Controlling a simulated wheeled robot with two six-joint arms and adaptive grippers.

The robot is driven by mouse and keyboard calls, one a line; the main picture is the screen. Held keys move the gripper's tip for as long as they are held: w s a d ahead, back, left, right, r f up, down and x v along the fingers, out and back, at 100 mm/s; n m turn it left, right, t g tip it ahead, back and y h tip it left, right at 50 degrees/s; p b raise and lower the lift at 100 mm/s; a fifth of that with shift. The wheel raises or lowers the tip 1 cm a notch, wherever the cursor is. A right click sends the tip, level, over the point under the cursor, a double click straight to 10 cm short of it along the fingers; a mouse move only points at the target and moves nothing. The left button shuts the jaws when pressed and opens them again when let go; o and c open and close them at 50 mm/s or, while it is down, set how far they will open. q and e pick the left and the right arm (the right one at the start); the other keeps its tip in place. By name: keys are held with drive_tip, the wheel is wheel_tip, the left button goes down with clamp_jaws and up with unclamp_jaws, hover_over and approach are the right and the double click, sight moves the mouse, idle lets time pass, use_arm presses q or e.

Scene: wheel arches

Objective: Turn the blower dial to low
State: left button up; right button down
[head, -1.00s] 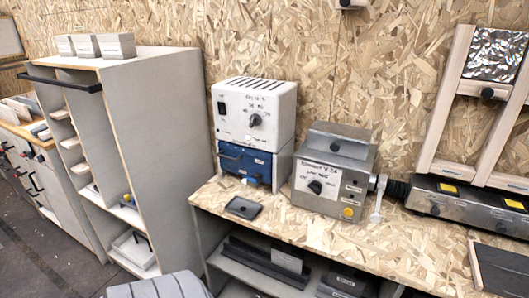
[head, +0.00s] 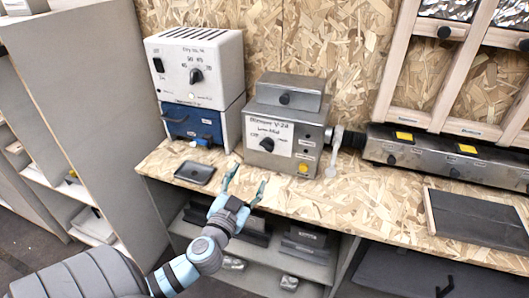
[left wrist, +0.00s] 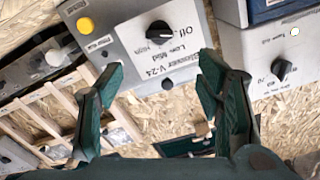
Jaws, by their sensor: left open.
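The blower is a grey metal box (head: 281,117) on the wooden bench, with a white label marked Off, Low, Med and High. Its black dial (head: 267,144) sits on that label; which mark it points at is too small to tell. The dial also shows upside down at the top of the left wrist view (left wrist: 158,30). My left gripper (head: 243,182) is open and empty at the bench's front edge, below and in front of the dial, apart from it. In the left wrist view, the dial lies beyond and between the open fingers (left wrist: 160,75). My right gripper is out of view.
A white box with its own black dial (head: 196,75) stands on a blue unit (head: 192,124) left of the blower. A small dark tray (head: 194,173) lies in front. A pale lever (head: 335,146) and a yellow button (head: 303,168) are on the right side.

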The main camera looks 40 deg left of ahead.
sight(265, 149)
use_arm(q)
drive_tip(key=p+x, duration=0.1)
drive_tip(key=x, duration=1.2)
drive_tip(key=shift+w+a+f, duration=0.1)
drive_tip(key=shift+w+a, duration=0.05)
drive_tip(key=shift+w, duration=0.2)
drive_tip(key=shift+c, duration=0.6)
drive_tip(key=c, duration=1)
drive_tip(key=shift+c, duration=0.2)
drive_tip(key=shift+m, duration=0.4)
drive_tip(key=m, duration=0.3)
drive_tip(key=shift+m, duration=2.5)
